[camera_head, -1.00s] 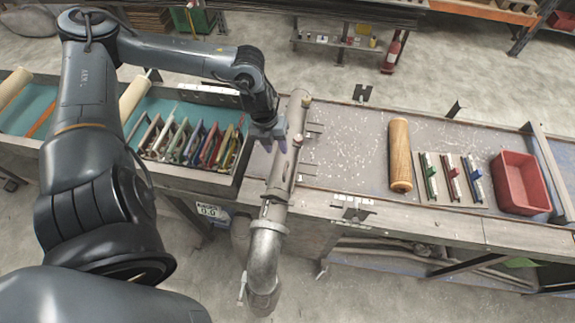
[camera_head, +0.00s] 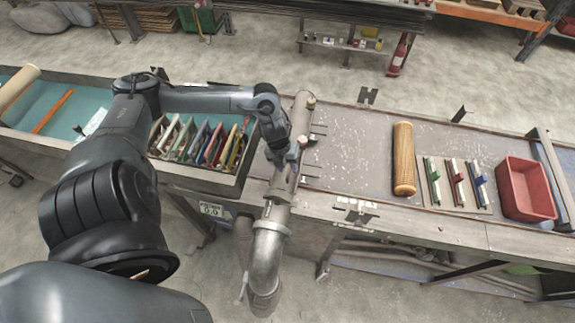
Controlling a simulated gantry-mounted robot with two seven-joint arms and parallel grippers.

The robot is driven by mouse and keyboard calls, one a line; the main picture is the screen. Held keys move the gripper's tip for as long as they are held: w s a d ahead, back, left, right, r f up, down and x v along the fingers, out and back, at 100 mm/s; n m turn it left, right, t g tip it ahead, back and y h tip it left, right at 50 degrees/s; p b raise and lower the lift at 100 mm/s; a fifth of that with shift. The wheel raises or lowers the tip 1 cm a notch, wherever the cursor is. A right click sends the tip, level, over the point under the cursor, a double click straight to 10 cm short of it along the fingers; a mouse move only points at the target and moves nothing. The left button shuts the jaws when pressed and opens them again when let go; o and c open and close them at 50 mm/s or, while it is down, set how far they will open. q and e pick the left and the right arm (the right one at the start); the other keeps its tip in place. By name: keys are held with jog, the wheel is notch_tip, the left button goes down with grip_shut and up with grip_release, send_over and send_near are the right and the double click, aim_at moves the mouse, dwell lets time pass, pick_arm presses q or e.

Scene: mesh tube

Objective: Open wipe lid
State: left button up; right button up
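A grey metal tube (camera_head: 299,118) lies along the left edge of the worktable, with a bent pipe (camera_head: 266,255) at its near end. A small knob (camera_head: 311,102) shows at the tube's far end. No lid can be clearly made out at this size. My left gripper (camera_head: 286,156) points down at the middle of the tube, over or against its left side. The fingers overlap the tube, so I cannot tell whether they touch it or how far apart they are. My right gripper is not in view.
A bin of several coloured-edged items (camera_head: 205,143) stands left of the tube. On the table to the right are a brown roll (camera_head: 403,150), three coloured tools on a board (camera_head: 455,184) and a red bin (camera_head: 525,187). The table's middle is clear.

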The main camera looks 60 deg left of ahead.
pick_arm(q)
jog(key=shift+f, duration=0.2)
grip_shut()
dwell(0.5)
